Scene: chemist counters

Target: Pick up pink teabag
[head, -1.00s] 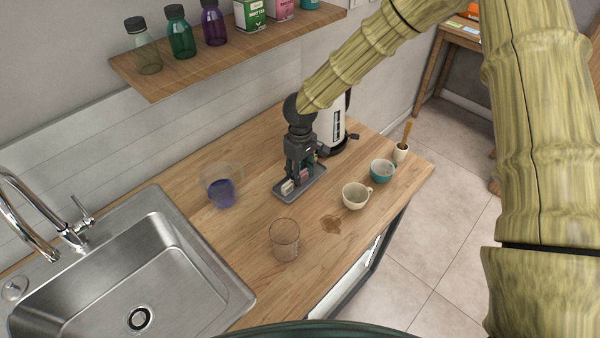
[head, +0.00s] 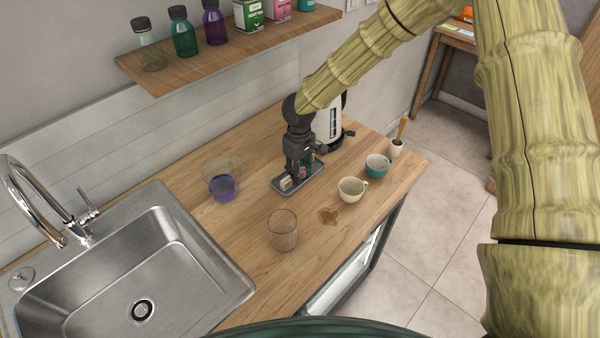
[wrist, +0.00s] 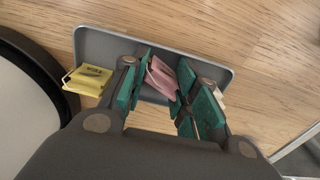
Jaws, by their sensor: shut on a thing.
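The pink teabag (wrist: 163,78) stands between the teal-padded fingers of my gripper (wrist: 160,84) in the wrist view, over the grey tray (wrist: 98,40). My gripper is shut on it, and the fingers hide part of it. In the head view my gripper (head: 298,174) points down into the tray (head: 282,191) on the counter, and little of the pink teabag shows. A yellow teabag (wrist: 88,80) lies left of the fingers in the wrist view. A pale teabag (wrist: 218,97) is partly hidden behind the right finger.
A white kettle (head: 329,125) stands close behind my gripper. A cream cup (head: 351,190), a teal cup (head: 377,166) and a small pot (head: 396,149) are to the right. A glass (head: 283,231) and a beaker of purple liquid (head: 222,187) stand nearer the sink (head: 150,270). A shelf (head: 230,46) hangs above.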

